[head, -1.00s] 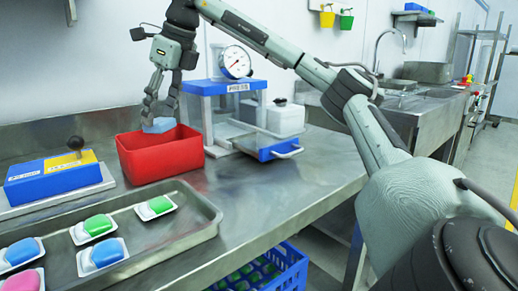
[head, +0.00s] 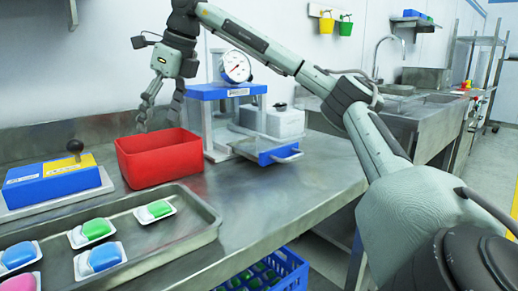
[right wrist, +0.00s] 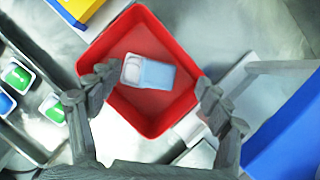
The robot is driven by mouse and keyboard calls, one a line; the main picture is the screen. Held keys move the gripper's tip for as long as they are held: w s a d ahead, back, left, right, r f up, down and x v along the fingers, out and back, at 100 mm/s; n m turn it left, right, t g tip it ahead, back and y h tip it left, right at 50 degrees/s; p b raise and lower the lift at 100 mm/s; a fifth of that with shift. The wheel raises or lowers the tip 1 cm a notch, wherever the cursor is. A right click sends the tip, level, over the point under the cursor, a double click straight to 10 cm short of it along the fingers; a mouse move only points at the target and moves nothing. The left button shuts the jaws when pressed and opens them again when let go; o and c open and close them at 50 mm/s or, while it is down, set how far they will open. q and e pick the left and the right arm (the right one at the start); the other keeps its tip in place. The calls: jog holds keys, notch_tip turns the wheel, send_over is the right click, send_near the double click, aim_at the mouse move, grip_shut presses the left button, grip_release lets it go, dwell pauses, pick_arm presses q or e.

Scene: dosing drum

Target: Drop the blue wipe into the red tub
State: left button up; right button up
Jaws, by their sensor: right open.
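The red tub (head: 165,162) stands on the steel bench. My right gripper (head: 158,116) is above it, fingers pointing down, spread apart and empty. In the right wrist view the blue wipe (right wrist: 157,75), a light blue piece with a whitish end, shows inside the outline of the red tub (right wrist: 148,118), between the open fingertips and apart from them. In the head view the wipe is not seen; the tub walls hide the inside. My left gripper is not in view.
A steel tray (head: 180,235) with several green, blue and pink packs is in front of the tub. A blue-and-yellow device (head: 55,180) with a black knob stands left. A blue press (head: 225,92) with a gauge stands right. Bare bench lies at front right.

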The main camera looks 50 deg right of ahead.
jog(key=shift+r, duration=0.1)
jog(key=v, duration=1.1)
jog(key=shift+s+r, duration=0.2)
jog(key=shift+r, duration=0.15)
jog(key=shift+d+f, duration=0.1)
